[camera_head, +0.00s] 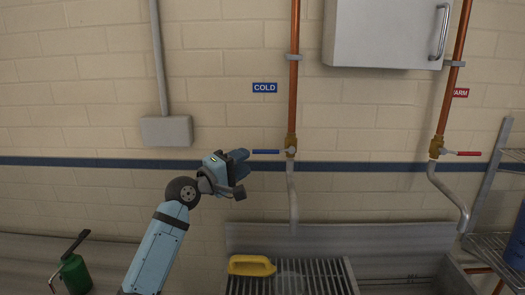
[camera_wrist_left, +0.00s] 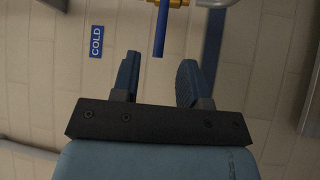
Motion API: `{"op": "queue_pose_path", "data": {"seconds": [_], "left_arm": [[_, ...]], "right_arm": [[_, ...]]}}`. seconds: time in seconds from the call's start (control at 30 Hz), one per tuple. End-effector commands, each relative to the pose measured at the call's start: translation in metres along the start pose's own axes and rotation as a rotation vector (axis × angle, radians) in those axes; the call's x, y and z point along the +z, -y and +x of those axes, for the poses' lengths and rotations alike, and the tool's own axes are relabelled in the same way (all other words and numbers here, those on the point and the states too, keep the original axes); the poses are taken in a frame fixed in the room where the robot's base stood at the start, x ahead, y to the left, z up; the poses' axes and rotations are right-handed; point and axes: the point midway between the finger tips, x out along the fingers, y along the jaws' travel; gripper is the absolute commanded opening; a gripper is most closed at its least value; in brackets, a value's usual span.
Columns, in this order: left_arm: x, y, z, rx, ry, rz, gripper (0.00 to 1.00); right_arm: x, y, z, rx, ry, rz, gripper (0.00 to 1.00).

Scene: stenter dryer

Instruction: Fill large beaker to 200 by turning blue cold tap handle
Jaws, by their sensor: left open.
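The blue cold tap handle (camera_head: 265,152) points left, level, from the brass valve (camera_head: 291,145) on the copper pipe under the COLD sign (camera_head: 265,88). My left gripper (camera_head: 241,172) is open, just left of the handle's free end. In the left wrist view the blue handle (camera_wrist_left: 161,32) hangs in the gap beyond the fingertips (camera_wrist_left: 158,76), apart from both fingers. A clear round vessel, perhaps the large beaker (camera_head: 290,282), stands on the slatted rack below the cold spout (camera_head: 293,205). Its level and markings cannot be read. My right gripper is out of view.
A yellow object (camera_head: 251,265) lies on the rack (camera_head: 318,275), left of the vessel. The warm tap with a red handle (camera_head: 461,153) is at the right. A white cabinet (camera_head: 385,32) hangs above. A green can (camera_head: 75,273) stands at lower left.

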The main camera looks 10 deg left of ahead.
Motion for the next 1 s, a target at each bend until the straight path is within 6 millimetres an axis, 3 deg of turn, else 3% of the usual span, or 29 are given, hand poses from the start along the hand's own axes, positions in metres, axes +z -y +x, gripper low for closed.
{"op": "queue_pose_path", "data": {"seconds": [1.0], "left_arm": [[0.0,0.0,0.07,-0.001,0.0,0.0,0.41]], "right_arm": [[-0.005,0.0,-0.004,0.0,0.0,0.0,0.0]]}}
